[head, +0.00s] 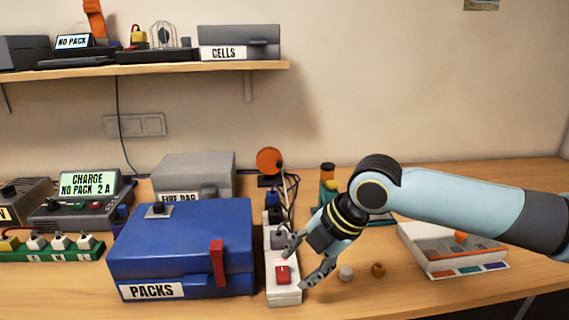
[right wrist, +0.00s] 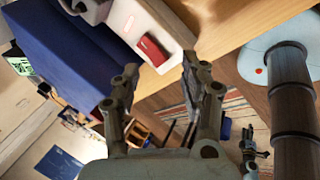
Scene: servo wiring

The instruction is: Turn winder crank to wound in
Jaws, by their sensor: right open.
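No crank handle can be made out clearly. An orange disc (head: 269,160) on a dark stand, possibly the winder, stands at the back middle of the bench with dark cable beside it. My right gripper (head: 299,265) is open and empty at the right side of a white power strip (head: 285,296), close to its red switch (head: 283,274). In the right wrist view the open fingers (right wrist: 160,78) have the strip's red switch (right wrist: 153,49) just beyond them. My left gripper is not in view.
A blue PACKS box (head: 180,250) with a red latch stands left of the strip. A grey box (head: 195,174) is behind it. A white tray (head: 445,250) sits at the right. The front right bench is clear.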

